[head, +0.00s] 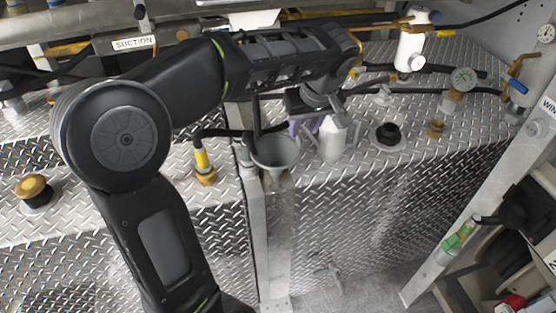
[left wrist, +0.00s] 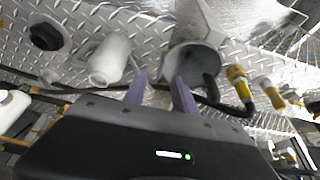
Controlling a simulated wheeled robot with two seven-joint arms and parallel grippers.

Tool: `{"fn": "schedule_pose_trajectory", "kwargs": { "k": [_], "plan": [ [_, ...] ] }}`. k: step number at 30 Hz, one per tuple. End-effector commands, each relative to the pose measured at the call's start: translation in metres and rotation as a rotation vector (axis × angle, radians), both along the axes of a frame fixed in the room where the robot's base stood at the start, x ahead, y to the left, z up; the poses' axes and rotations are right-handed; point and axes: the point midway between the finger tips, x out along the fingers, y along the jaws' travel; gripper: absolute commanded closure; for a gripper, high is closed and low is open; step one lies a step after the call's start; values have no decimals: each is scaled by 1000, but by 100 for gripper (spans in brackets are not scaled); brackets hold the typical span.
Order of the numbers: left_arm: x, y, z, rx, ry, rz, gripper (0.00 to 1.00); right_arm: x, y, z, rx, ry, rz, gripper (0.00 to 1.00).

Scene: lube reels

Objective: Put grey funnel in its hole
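The grey funnel (head: 276,151) has its wide mouth up and its narrow end down, at the front edge of the diamond-plate ledge by a metal post. It also shows in the left wrist view (left wrist: 197,58), just beyond the fingers. My left gripper (head: 310,124) is right of the funnel in the head view, its purple fingers partly hidden by the wrist. In the left wrist view the fingers (left wrist: 160,92) stand apart with nothing between them. One fingertip overlaps the funnel's rim; I cannot tell whether it touches. The funnel's hole is not clearly visible. My right gripper is not in view.
A whitish jug (head: 333,139) stands right of the funnel. A black cap (head: 387,136) is farther right. A yellow-and-brass fitting (head: 203,167) with a black hose is on the left. A white cylinder (head: 410,50) and a gauge (head: 463,79) stand behind.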

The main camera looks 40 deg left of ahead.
Motion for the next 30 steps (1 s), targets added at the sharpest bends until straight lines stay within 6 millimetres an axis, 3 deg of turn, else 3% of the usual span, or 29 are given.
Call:
{"fn": "schedule_pose_trajectory", "kwargs": {
  "k": [10, 21, 30],
  "plan": [
    [1, 2, -6, 1, 3, 0, 67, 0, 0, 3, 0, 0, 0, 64],
    [10, 16, -47, 1, 1, -1, 67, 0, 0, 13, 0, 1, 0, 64],
    [11, 16, -48, 0, 0, -1, 67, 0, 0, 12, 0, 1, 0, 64]
  ]
}}
